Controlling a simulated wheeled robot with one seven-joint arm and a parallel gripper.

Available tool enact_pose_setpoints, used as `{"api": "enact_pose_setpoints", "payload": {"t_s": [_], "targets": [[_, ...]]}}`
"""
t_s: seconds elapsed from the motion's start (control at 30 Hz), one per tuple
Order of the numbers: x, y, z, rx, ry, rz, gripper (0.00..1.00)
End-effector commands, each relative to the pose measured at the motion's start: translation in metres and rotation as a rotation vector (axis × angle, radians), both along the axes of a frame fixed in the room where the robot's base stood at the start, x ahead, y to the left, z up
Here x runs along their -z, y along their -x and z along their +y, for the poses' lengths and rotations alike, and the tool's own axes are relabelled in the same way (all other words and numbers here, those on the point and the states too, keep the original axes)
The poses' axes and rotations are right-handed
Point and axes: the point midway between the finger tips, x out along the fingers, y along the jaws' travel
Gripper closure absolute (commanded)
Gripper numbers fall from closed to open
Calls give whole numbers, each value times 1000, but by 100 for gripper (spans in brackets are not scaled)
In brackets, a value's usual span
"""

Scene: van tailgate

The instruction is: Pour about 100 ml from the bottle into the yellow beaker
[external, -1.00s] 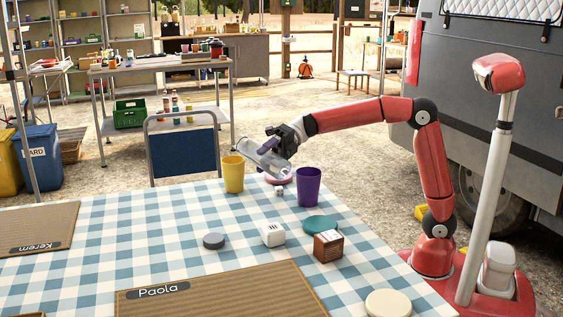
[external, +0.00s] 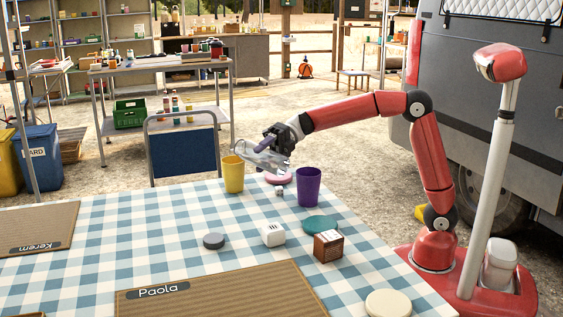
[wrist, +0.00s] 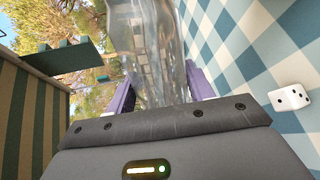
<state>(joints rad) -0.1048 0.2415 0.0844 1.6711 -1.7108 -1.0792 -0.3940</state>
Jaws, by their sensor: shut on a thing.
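My gripper (external: 267,143) is shut on the clear bottle (external: 255,156), with its purple fingers at the bottle's sides. The bottle is held tilted well over above the table, its left end close above the yellow beaker (external: 233,176). I cannot tell whether any liquid is leaving it. The beaker stands upright at the table's far edge; its contents are hidden. In the wrist view the bottle (wrist: 150,45) lies between the two fingers (wrist: 160,88), and its far end is cut off by the frame. The beaker does not show there.
A purple cup (external: 308,188) stands right of the beaker, with a pink disc (external: 279,179) and a small die (external: 279,191) between them.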

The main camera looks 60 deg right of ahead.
Motion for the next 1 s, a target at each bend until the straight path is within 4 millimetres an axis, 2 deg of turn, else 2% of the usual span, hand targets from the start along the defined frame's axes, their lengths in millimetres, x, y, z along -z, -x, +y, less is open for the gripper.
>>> {"api": "enact_pose_setpoints", "payload": {"t_s": [1.0], "targets": [[-2, -1, 0, -1, -23, 103, 80]]}}
